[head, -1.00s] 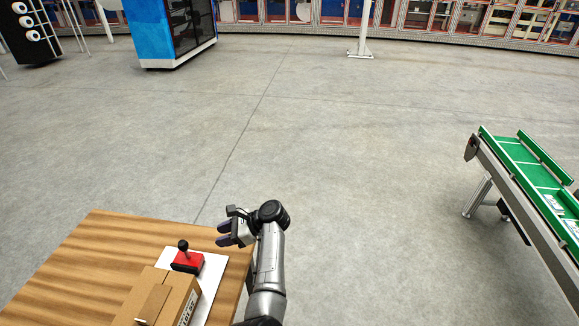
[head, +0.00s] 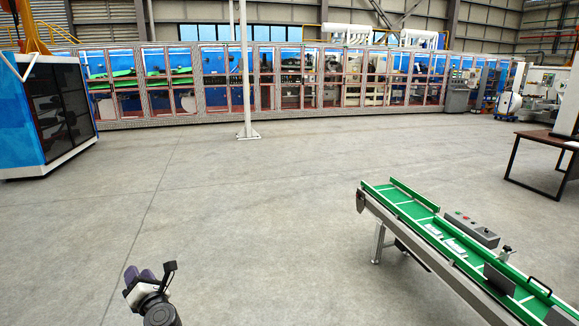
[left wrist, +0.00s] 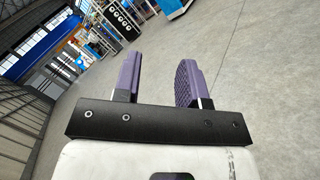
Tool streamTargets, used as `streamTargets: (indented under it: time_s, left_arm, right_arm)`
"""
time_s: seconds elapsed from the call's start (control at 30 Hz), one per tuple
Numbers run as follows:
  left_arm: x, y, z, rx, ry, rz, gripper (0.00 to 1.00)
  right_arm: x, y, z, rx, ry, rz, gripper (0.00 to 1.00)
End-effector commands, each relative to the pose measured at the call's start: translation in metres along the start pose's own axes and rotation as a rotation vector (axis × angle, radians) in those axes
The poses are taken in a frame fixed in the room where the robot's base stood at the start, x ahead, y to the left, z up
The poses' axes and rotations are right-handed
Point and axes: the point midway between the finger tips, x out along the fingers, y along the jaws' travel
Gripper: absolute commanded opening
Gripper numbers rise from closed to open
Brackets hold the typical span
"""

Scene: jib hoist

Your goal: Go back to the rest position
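My left gripper (head: 140,274) shows at the lower left of the head view, over bare floor. In the left wrist view its two purple fingers (left wrist: 157,82) stand apart with nothing between them, so it is open and empty. My right gripper is in neither view. The wooden table, the cardboard box and the red joystick are out of view now.
A green conveyor (head: 405,205) runs along the right, with a grey control box (head: 470,231) beside it. A white post (head: 245,90) stands ahead. A blue cabinet (head: 22,110) is at the left. A dark-legged table (head: 535,165) is at the far right. The middle floor is clear.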

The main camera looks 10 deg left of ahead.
Motion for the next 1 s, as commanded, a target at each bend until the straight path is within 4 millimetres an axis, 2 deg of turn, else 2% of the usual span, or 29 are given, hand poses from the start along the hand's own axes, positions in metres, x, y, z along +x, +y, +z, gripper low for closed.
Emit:
streamTargets:
  time_s: [0.03,0.1,0.17,0.3,0.4,0.47,0.57,0.63,0.67,0.8,1.0]
  left_arm:
    - [0.001,0.009,0.023,0.085,-0.111,-0.016,0.38]
    - [-0.002,0.020,0.054,0.219,-0.266,-0.034,0.38]
    - [-0.007,0.029,0.080,0.342,-0.396,-0.042,0.38]
    - [-0.031,0.050,0.131,0.654,-0.682,-0.042,0.38]
    - [-0.057,0.057,0.148,0.901,-0.863,-0.049,0.38]
    - [-0.076,0.057,0.151,1.057,-0.963,-0.062,0.38]
    - [-0.112,0.053,0.140,1.326,-1.115,-0.109,0.38]
    - [-0.142,0.049,0.122,1.518,-1.208,-0.167,0.38]
    - [-0.156,0.046,0.111,1.601,-1.245,-0.198,0.38]
    - [-0.231,0.040,0.044,1.930,-1.358,-0.377,0.38]
    - [-0.317,0.039,-0.026,2.159,-1.436,-0.433,0.38]
  right_arm:
    - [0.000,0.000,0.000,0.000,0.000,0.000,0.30]
    - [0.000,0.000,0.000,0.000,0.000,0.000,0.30]
    - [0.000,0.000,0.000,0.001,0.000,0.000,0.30]
    - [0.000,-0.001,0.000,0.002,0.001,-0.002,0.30]
    - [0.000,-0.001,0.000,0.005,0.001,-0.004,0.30]
    - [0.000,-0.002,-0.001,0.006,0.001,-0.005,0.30]
    - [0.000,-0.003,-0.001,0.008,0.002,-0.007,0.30]
    - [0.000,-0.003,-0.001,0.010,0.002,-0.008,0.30]
    - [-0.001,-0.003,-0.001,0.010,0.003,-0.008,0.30]
    - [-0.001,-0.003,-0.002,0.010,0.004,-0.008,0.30]
    - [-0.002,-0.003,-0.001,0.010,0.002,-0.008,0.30]
